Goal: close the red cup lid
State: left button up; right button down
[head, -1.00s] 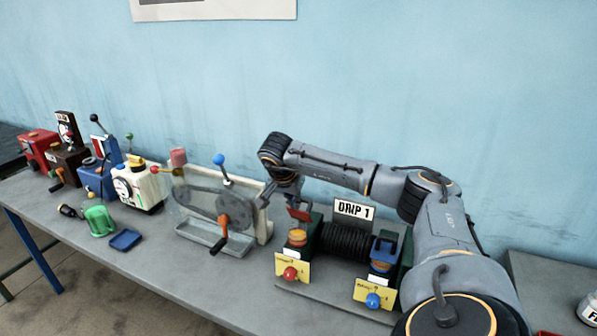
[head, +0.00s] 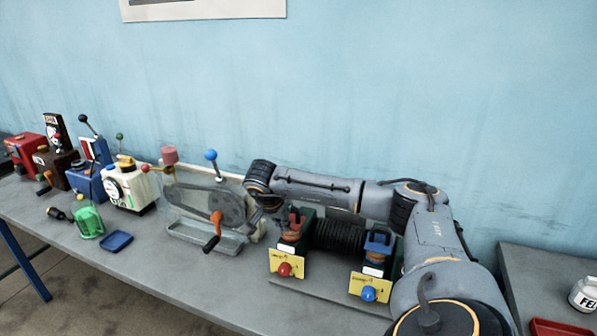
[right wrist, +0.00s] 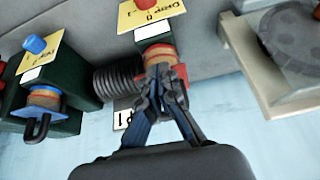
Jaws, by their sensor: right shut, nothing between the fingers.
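The red cup (head: 290,236) sits on the left dark green block of the drip stand, above a yellow card with a red knob (head: 284,269). Its red lid (head: 296,219) shows just above the cup, partly hidden by my gripper; I cannot tell its exact tilt. Red parts of the lid show beside and behind the fingers. My left gripper is out of view.
The blue cup (head: 375,257) with its blue lid (head: 378,242) stands on the right block, across a black ribbed coil (head: 340,236). A clear-sided machine with an orange crank (head: 212,231) stands close on the left. The table's front strip is mostly clear.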

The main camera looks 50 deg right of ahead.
jog(key=shift+s+a+f+h+b, duration=0.15)
jog(key=shift+a+f+h+b, duration=0.15)
jog(key=shift+f+h, duration=0.35)
jog(key=shift+d, duration=0.25)
